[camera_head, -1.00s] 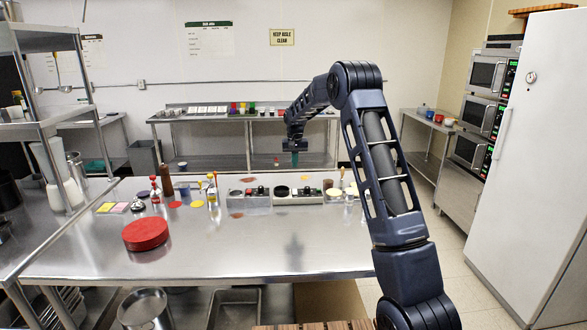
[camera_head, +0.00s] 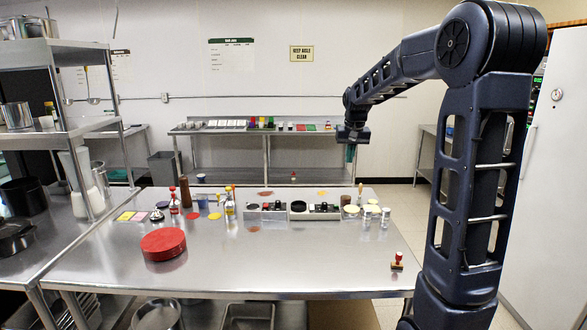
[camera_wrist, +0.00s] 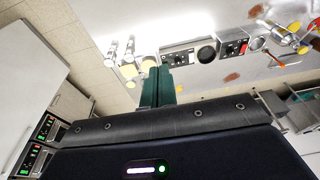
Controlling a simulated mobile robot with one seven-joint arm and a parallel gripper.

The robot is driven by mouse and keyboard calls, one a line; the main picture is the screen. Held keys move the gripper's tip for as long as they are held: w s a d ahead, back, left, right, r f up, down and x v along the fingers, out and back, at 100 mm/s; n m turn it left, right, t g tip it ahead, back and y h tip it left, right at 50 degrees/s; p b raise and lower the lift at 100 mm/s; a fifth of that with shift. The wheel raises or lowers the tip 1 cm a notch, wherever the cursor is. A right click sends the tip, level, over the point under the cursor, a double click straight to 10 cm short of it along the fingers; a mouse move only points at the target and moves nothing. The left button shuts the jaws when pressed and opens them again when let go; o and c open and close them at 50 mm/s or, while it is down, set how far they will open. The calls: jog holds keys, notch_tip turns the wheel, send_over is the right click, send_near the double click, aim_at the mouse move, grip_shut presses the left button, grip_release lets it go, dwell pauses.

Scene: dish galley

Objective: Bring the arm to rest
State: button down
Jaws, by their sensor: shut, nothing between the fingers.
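My gripper (camera_head: 350,154) hangs from my dark blue arm above the right back part of the steel table (camera_head: 300,262), clear of everything on it. In the wrist view its green fingers (camera_wrist: 158,86) are together with nothing between them. My arm rises at the right of the head view, bends at a high elbow and reaches left toward the back. It hides part of the white cabinet and the ovens behind it.
On the table are a red round box (camera_head: 163,244), several bottles, two grey control units (camera_head: 267,211), jars (camera_head: 367,217) and a red stamp (camera_head: 398,261) near the right edge. A steel shelf rack (camera_head: 62,133) stands left. The table's front middle is bare.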

jog(key=s+d+r+t, duration=0.1)
jog(key=s+d, duration=0.2)
jog(key=s, duration=0.6)
jog(key=s+d+r, duration=0.1)
jog(key=s+d, duration=0.1)
jog(key=s, duration=0.7)
jog(key=s+d+f, duration=0.1)
jog(key=s+f, duration=0.1)
jog(key=s, duration=0.6)
jog(key=s+d+f+t, duration=0.1)
jog(key=s+d+f, duration=0.1)
jog(key=s, duration=0.6)
jog(key=shift+f, duration=0.7)
